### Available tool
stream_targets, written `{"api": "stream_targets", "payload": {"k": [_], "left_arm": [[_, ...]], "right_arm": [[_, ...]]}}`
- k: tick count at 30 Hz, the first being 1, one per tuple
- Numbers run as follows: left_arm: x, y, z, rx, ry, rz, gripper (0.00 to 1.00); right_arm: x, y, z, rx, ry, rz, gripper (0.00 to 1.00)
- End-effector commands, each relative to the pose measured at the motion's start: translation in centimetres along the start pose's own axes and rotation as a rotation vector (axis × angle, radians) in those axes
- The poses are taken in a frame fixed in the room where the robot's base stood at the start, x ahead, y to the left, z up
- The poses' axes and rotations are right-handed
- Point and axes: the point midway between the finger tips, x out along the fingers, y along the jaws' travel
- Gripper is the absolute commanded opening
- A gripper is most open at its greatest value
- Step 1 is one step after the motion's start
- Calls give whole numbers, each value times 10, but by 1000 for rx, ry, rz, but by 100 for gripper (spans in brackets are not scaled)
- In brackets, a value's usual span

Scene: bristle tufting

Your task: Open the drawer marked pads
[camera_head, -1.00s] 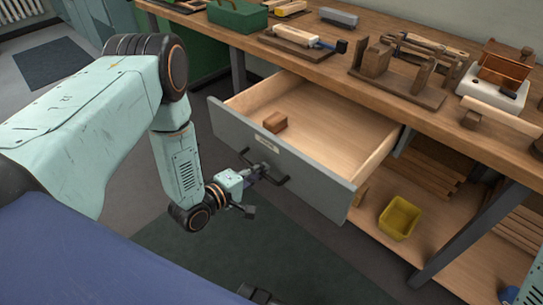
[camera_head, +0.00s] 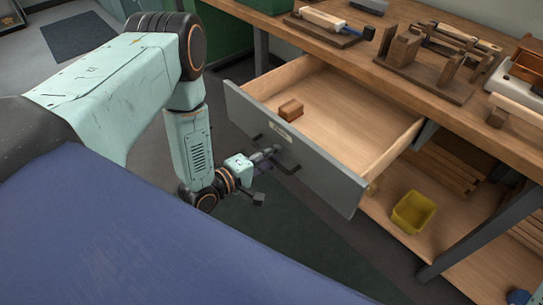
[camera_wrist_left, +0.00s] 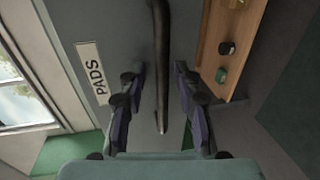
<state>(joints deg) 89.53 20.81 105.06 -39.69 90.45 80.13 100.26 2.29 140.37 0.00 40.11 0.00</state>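The drawer (camera_head: 300,158) has a grey front and a pale wood inside, and stands pulled well out from under the bench. Its label (camera_head: 281,133) is too small to read in the head view; in the left wrist view the white label (camera_wrist_left: 91,72) reads PADS. A dark bar handle (camera_wrist_left: 160,65) runs between the fingers of my left gripper (camera_wrist_left: 158,90), with a gap showing on both sides. The left gripper (camera_head: 268,156) is open at the handle (camera_head: 287,166). A brown block (camera_head: 291,109) lies inside the drawer. My right gripper is out of view.
The wooden bench (camera_head: 345,55) carries wooden fixtures and tools. Below it, a yellow bin (camera_head: 413,212) stands on a lower shelf (camera_head: 385,222) to the right of the drawer. A bench leg (camera_head: 480,235) stands farther right. Floor shows in front of the drawer.

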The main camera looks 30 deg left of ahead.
Motion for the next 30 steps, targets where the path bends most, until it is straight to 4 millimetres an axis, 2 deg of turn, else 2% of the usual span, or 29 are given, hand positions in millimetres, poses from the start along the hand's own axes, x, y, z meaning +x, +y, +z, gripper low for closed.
{"api": "stream_targets", "payload": {"k": [8,11,24,30], "left_arm": [[-2,-1,1,-1,-1,-4,34],[-10,-2,0,-2,1,-5,34],[-87,-1,-1,-4,4,-4,34],[-110,-1,-1,-3,3,-4,34]], "right_arm": [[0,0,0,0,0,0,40],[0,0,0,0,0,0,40],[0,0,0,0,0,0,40],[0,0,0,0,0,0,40]]}}
